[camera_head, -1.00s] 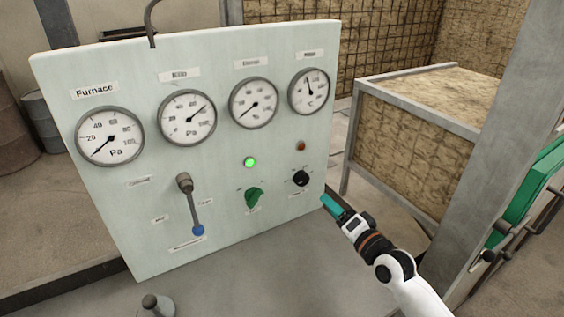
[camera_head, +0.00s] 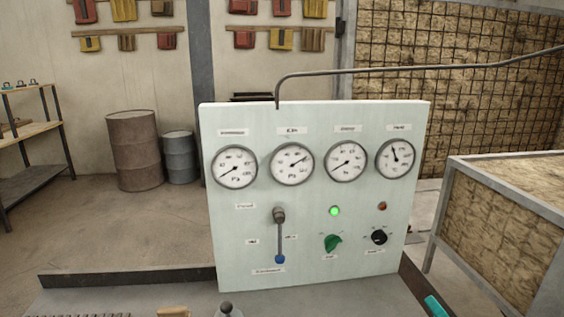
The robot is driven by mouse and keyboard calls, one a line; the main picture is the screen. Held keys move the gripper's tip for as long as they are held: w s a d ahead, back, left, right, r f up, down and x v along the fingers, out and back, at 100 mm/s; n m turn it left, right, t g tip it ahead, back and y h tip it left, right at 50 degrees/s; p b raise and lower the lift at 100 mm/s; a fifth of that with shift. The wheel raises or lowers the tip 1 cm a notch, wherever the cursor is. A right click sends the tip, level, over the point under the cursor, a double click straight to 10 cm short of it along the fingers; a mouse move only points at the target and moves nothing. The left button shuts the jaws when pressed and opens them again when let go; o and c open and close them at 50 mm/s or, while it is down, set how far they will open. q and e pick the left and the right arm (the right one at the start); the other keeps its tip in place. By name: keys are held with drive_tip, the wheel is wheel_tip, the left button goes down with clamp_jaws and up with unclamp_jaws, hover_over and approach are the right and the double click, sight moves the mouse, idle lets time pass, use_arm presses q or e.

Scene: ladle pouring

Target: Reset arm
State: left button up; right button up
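The pale green control panel (camera_head: 312,203) stands upright in the middle of the view. It has a row of several round gauges, and the green lamp (camera_head: 334,211) is lit. The blue-tipped lever (camera_head: 280,240) hangs straight down. The green knob (camera_head: 333,243) and the black knob (camera_head: 379,237) sit to its right. Only the teal tip of my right gripper (camera_head: 436,306) shows at the bottom edge, right of the panel and apart from it. The rest of that arm is out of view, so its opening cannot be told. My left gripper is not in view.
A mesh-walled crate (camera_head: 500,215) stands at the right. A brown barrel (camera_head: 134,150) and a grey barrel (camera_head: 179,157) stand at the back left near a shelf (camera_head: 30,187). A small grey knob (camera_head: 227,309) shows at the bottom. The floor left of the panel is clear.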

drive_tip(key=s+a+f+n+g, duration=0.7)
drive_tip(key=s+a+f, duration=0.3)
drive_tip(key=s+f, duration=0.1)
drive_tip(key=s+a+f+n+g+h, duration=0.1)
drive_tip(key=s+f+n+g, duration=0.2)
drive_tip(key=s, duration=0.5)
drive_tip(key=s+a+f+n+g+h, duration=0.15)
drive_tip(key=s+g, duration=0.25)
drive_tip(key=s, duration=0.5)
wheel_tip(320, 180, down, 25)
drive_tip(key=g, duration=0.2)
drive_tip(key=s+d+f+n, duration=0.1)
drive_tip(key=s+d+f, duration=0.2)
drive_tip(key=s+f, duration=1.3)
drive_tip(key=shift+s+g, duration=0.4)
drive_tip(key=shift+s, duration=0.15)
